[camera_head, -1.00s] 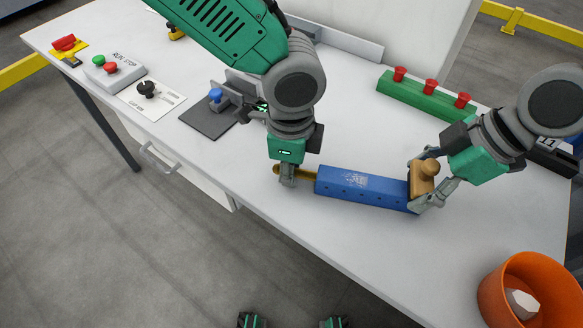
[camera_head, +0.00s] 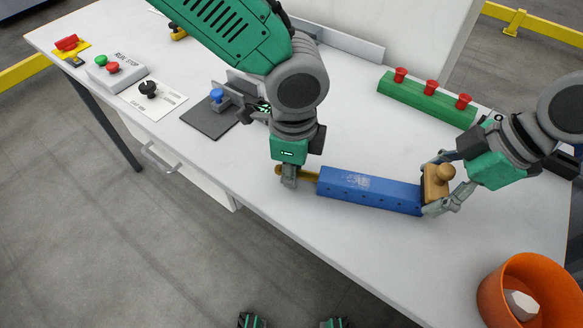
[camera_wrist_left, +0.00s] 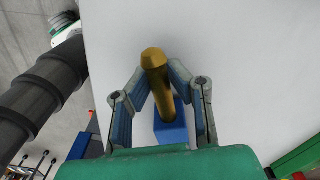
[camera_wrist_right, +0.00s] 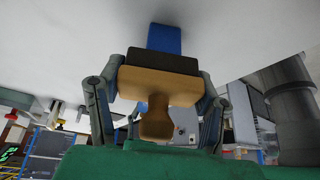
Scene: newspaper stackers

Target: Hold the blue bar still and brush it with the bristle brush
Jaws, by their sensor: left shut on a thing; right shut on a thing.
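The blue bar (camera_head: 370,190) lies on the table with a pale scuffed patch on its top. A brass-coloured handle (camera_head: 309,175) sticks out of its left end. My left gripper (camera_head: 288,180) is shut on this handle; the left wrist view shows the handle (camera_wrist_left: 157,80) between the fingers. The wooden bristle brush (camera_head: 436,182) with a round knob is at the bar's right end. My right gripper (camera_head: 440,185) is shut on the brush. In the right wrist view the brush's dark bristle side (camera_wrist_right: 162,62) faces the blue bar (camera_wrist_right: 164,38); contact is unclear.
An orange bowl (camera_head: 512,268) with a pale lump inside stands at the near right table corner. A green block with red knobs (camera_head: 428,98) lies behind the bar. A dark pad (camera_head: 209,120) and a run/stop box (camera_head: 115,74) sit to the left. The table's front edge is close.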

